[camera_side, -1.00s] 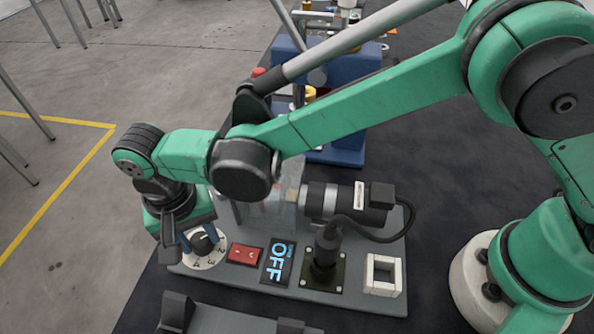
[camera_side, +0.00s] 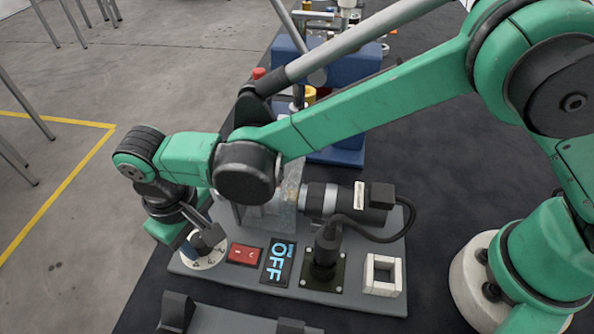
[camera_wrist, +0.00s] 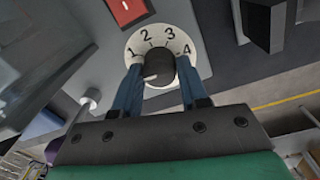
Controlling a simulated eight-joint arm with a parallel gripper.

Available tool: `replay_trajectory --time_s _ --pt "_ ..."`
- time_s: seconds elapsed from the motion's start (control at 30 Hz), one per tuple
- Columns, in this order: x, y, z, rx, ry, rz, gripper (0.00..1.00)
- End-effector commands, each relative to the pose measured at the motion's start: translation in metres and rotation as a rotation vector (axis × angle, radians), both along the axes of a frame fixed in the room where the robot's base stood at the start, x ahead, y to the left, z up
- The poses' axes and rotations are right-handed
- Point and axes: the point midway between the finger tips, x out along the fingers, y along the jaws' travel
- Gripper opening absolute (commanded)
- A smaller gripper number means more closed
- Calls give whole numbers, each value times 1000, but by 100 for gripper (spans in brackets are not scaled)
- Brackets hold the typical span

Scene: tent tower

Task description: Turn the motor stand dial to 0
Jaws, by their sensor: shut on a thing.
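The motor stand dial is a white disc with black numbers 1 to 4 around a dark round knob. The disc (camera_side: 203,263) shows at the left end of the grey stand, partly covered by my gripper (camera_side: 207,245). In the wrist view my gripper (camera_wrist: 160,68) has its blue fingers on either side of the knob (camera_wrist: 161,70), shut on it. A pale mark on the knob points toward the lower left, below the 1 on the disc (camera_wrist: 165,37). The 0 is not visible; the fingers and gripper body hide the lower part of the disc.
A black motor (camera_side: 350,200) with a cable stands behind. A white square frame (camera_side: 382,275) sits at the right end, and grey brackets (camera_side: 178,312) lie in front.

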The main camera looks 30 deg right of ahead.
Motion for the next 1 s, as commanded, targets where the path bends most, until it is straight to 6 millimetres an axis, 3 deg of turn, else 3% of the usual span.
replay_trajectory --time_s 0.73,0.77,0.8,0.87,1.0 --pt "0 0 1 -1 -1 95 0" --pt "0 0 1 -1 -1 95 44" --pt "0 0 1 -1 -1 95 55" --pt "0 0 0 -1 -1 95 70" --pt "0 0 0 -1 -1 94 70"
